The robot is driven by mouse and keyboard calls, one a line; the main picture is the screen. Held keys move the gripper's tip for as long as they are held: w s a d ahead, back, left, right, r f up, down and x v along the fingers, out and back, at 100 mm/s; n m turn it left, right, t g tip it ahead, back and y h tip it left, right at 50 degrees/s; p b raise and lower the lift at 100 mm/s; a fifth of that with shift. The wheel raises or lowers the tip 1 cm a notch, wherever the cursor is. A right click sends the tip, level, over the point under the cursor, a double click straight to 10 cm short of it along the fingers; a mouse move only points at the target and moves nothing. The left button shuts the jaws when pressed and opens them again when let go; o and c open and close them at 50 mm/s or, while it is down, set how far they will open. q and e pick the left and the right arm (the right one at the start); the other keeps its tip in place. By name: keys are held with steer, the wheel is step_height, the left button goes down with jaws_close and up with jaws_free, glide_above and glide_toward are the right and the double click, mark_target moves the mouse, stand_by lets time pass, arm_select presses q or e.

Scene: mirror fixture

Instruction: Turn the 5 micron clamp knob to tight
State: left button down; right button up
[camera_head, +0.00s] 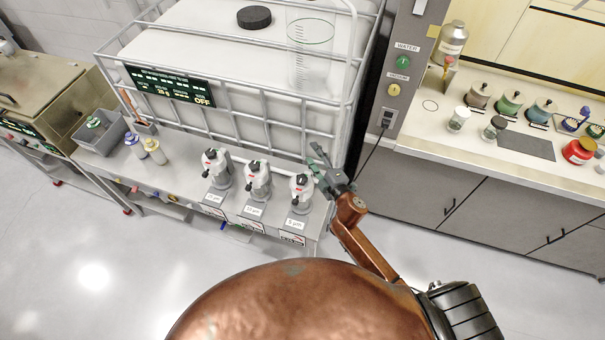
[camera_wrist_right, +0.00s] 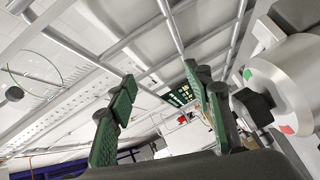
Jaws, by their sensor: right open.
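The 5 micron clamp (camera_head: 300,190) is the rightmost of three white units with black knobs on the steel bench, with a "5 µm" label in front of it. In the right wrist view, a white housing (camera_wrist_right: 285,85) with a black knob (camera_wrist_right: 253,107) stands at the right edge, with a green mark and a red mark on its face. My right gripper (camera_head: 317,162) is open beside the clamp's upper right. In the wrist view my right gripper (camera_wrist_right: 165,80) has nothing between its green pads, and the knob lies outside the right finger. My left gripper is not visible.
The other two clamps (camera_head: 258,180) (camera_head: 216,168) stand to the left. A caged white tank (camera_head: 230,60) rises close behind. A grey control column (camera_head: 405,75) stands to the right, beside a counter (camera_head: 460,150) with jars. Two bottles (camera_head: 154,150) stand further left.

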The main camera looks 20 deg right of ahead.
steer(key=a+r+n+g+y, duration=0.2)
steer(key=a+r+n+y, duration=0.9)
steer(key=a+n, duration=0.4)
steer(key=s+a+n+g+y+p, duration=0.1)
steer(key=s+a+n+g, duration=0.4)
steer(key=a+n+g, duration=0.5)
steer(key=n+g+h+p, duration=0.2)
steer(key=n+g+h, duration=0.2)
steer(key=n+h, duration=0.95)
glide_above(302, 178)
steer(key=shift+m+h, duration=0.55)
steer(key=shift+h, duration=0.2)
steer(key=f, duration=0.8)
steer(key=shift+a, duration=0.3)
steer(key=shift+d+f, duration=0.2)
steer(key=shift+d, duration=0.15)
steer(key=shift+f+p, duration=0.8)
steer(key=shift+f, duration=2.8)
